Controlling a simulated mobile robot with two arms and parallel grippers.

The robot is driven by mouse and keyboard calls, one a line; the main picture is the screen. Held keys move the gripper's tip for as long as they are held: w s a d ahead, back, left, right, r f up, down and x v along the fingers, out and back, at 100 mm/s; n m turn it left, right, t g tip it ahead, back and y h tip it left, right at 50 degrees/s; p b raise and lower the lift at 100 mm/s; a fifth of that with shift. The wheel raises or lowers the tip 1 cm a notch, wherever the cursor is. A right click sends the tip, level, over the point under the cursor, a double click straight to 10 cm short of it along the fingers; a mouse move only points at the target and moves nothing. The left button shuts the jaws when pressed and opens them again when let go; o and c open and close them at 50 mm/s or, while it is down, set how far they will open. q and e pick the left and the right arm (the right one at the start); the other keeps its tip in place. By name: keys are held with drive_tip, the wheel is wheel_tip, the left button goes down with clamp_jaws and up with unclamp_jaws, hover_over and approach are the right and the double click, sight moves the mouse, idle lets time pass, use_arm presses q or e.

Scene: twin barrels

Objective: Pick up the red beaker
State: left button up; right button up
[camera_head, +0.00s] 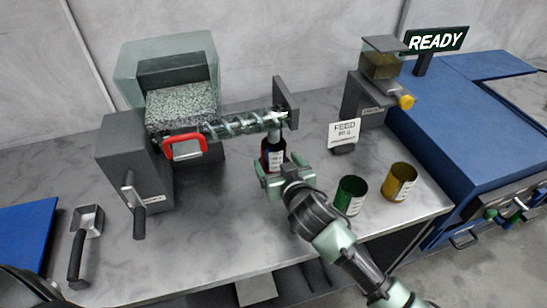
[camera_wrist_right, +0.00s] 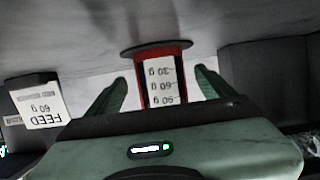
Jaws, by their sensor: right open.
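The red beaker (camera_head: 272,150) stands on the grey counter under the outlet end of the clear screw tube, with a white label facing me. In the right wrist view the red beaker (camera_wrist_right: 160,72) shows upside down, its label reading several gram marks. My right gripper (camera_head: 269,168) is open in front of the beaker. In the wrist view its two green fingertips (camera_wrist_right: 160,88) lie on either side of the beaker, with small gaps. I cannot tell how far the fingers reach past it. My left gripper does not show.
A green beaker (camera_head: 350,195) and a yellow beaker (camera_head: 399,182) stand to the right. A feed sign (camera_head: 344,136) stands behind them. The counter's front middle is clear.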

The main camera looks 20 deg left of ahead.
sight(277, 161)
drive_tip(key=x, duration=0.3)
drive_tip(key=shift+w+a+f, duration=0.1)
drive_tip(key=shift+w+a, duration=0.05)
drive_tip(key=shift+w, duration=0.15)
drive_tip(key=c, duration=1.5)
